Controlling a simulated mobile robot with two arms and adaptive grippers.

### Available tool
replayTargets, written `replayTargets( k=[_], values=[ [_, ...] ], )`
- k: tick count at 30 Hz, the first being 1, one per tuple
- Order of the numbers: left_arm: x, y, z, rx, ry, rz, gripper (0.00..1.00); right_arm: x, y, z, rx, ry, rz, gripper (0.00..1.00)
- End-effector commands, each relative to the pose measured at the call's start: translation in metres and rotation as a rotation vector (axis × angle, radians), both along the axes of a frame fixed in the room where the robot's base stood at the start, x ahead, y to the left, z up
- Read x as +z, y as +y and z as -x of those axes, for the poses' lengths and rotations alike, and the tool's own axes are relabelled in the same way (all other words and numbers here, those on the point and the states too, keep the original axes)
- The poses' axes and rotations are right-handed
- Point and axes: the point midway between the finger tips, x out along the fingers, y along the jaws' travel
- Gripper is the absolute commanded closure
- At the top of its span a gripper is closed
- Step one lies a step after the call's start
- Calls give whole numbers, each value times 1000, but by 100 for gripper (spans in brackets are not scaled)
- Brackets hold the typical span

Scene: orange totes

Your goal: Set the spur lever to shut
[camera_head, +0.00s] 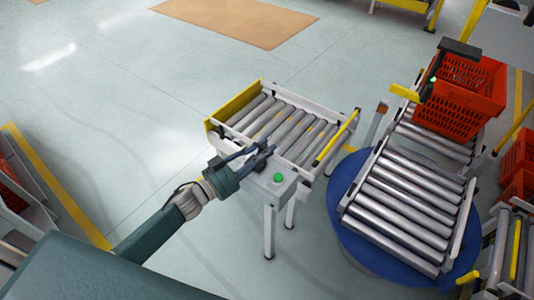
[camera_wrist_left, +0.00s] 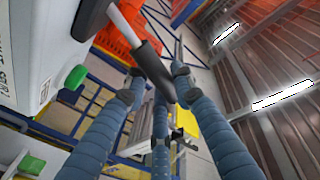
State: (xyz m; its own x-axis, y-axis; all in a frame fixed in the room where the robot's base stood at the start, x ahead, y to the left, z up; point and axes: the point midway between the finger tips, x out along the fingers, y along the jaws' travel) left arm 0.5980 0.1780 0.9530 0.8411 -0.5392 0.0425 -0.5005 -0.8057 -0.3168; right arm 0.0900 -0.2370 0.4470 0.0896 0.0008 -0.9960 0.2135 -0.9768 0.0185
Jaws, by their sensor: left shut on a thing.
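The spur (camera_head: 222,142) is a short roller conveyor with a yellow end wall and a white side rail. At its near corner is a white box with a green button (camera_head: 278,177). The button also shows in the wrist view (camera_wrist_left: 75,77). The spur lever (camera_wrist_left: 152,66) has a pale shaft and a dark grip. My left gripper (camera_head: 262,152) is at the spur's near side, beside the box. In the wrist view its blue fingers (camera_wrist_left: 157,85) are closed around the dark grip. In the head view the fingers hide most of the lever. My right gripper is out of view.
A yellow bar (camera_head: 336,137) runs along the spur's right end. Right of it a roller conveyor (camera_head: 352,190) stands on a blue round base (camera_head: 338,215). Red-orange totes (camera_head: 452,122) stand at its far end. The floor left of the spur is clear.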

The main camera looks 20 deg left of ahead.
Motion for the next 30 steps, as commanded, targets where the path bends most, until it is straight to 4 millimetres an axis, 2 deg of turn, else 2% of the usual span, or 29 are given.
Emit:
replayTargets(
  k=[15, 30],
  values=[
    [7, 24, -9, 0, 98, 272, 100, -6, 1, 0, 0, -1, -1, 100],
    [7, 28, -10, 1, 112, 310, 100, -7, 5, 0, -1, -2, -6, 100]
  ],
)
